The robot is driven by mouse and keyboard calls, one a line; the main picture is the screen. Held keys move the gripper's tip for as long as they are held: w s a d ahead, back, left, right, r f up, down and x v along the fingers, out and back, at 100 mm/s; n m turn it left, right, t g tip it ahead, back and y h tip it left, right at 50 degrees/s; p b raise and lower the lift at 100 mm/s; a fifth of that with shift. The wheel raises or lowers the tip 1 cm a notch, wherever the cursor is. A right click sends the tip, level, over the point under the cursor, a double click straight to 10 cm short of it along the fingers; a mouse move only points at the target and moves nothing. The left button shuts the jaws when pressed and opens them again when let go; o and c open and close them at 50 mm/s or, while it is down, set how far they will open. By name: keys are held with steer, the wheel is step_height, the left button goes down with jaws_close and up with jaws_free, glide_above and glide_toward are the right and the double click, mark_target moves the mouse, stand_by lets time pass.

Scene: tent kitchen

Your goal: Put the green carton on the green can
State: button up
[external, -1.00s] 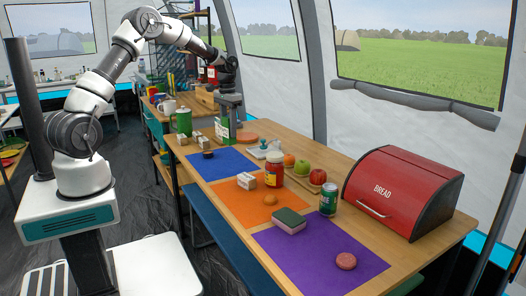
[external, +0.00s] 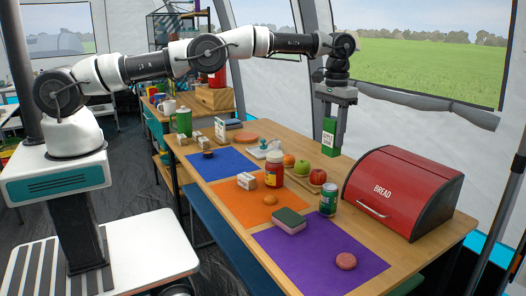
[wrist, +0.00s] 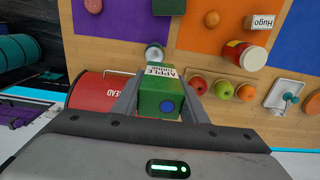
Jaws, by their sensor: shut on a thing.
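The green carton (external: 330,138) is upright between the fingers of my gripper (external: 334,108), held in the air above the table behind the fruit. The green can (external: 328,199) stands upright on the table, at the back edge of the purple mat and left of the bread box. The can (wrist: 154,53) also shows beyond the carton in the wrist view, its lower part hidden there. Carton and can are apart.
The red bread box (external: 405,190) stands right of the can. Apples (external: 331,148) and an orange sit on a board behind it. A red-labelled jar (external: 276,168), a sponge (external: 289,221) and a pink round item (external: 346,261) are on the mats nearby.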

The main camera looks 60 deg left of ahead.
mark_target(333, 157)
steer(key=f, duration=0.1)
steer(key=d+f+b, duration=0.1)
steer(key=f, duration=0.2)
steer(key=shift+s+d+b, duration=0.2)
steer(key=shift+d+b, duration=0.1)
steer(key=shift+b, duration=0.05)
steer(key=shift+f, duration=2.85)
steer(key=shift+f, duration=0.15)
steer(key=o, duration=1.2)
